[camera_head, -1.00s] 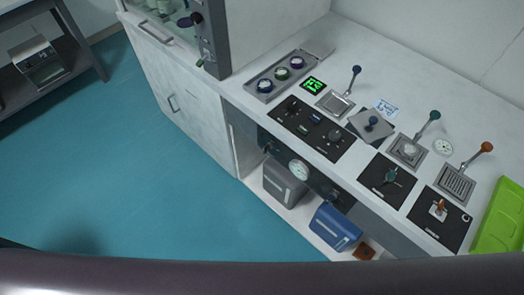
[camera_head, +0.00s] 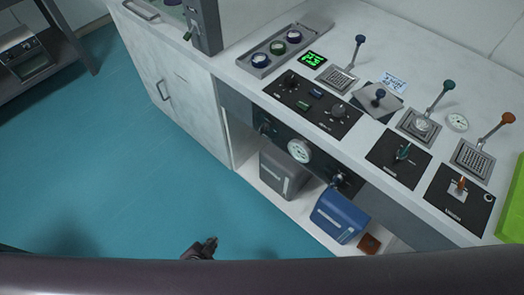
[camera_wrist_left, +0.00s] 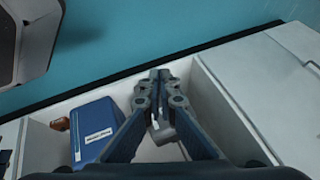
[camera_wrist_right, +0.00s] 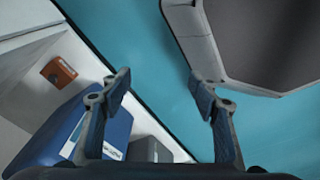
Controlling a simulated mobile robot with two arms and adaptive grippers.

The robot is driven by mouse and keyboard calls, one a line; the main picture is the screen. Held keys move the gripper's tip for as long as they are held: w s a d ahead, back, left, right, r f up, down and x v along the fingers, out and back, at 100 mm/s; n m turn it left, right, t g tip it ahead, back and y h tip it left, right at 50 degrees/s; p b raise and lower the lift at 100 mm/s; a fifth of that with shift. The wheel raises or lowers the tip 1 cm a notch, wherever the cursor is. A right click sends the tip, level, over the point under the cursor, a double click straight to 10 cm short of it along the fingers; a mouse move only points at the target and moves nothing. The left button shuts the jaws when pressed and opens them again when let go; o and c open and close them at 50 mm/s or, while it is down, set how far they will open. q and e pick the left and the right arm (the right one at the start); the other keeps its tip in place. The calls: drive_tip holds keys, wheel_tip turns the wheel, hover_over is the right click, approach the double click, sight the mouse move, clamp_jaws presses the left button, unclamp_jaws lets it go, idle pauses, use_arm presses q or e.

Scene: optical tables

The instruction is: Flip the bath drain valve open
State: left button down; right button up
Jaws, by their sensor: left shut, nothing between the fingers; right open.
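No readable label in view picks out the bath drain valve. On the under-counter front, small dark valve-like fittings sit left (camera_head: 264,127) and right (camera_head: 339,179) of a round gauge (camera_head: 299,151). On the counter's front panels are a green-handled control (camera_head: 403,152) and an orange-handled control (camera_head: 461,185).
A grey container (camera_head: 284,173) and a blue container (camera_head: 338,214) stand on the shelf under the counter, with a small brown block (camera_head: 369,244) beside them. Lever-topped plates and a green tray (camera_head: 514,205) are on the counter. The teal floor (camera_head: 110,170) is clear.

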sight(262, 130)
use_arm(q)
drive_tip(key=w+d+r+m+t+h+b, duration=0.3)
drive_tip(key=w+d+r+m+t+b, duration=0.2)
drive_tip(key=w+d+r+m+b, duration=0.6)
drive_tip(key=d+r+m+t+h+b, duration=0.1)
drive_tip(key=d+r+t+h+b, duration=0.1)
drive_tip(key=r, duration=0.7)
drive_tip(key=w+d+r+m+t+h+b, duration=0.1)
drive_tip(key=d+r+t+h+b, duration=0.1)
drive_tip(key=r, duration=0.7)
drive_tip(key=shift+d+r+m+b, duration=0.25)
drive_tip(key=shift+d+m+b, duration=0.15)
drive_tip(key=shift+d+b, duration=0.4)
use_arm(e)
drive_tip(key=w+a+f, duration=0.1)
drive_tip(key=w+f, duration=0.3)
drive_tip(key=w, duration=0.6)
drive_tip(key=shift+w+a+t, duration=0.15)
drive_tip(key=shift+a+t, duration=0.15)
drive_tip(key=shift+t, duration=0.1)
use_arm(q)
drive_tip(key=shift+w+a, duration=0.1)
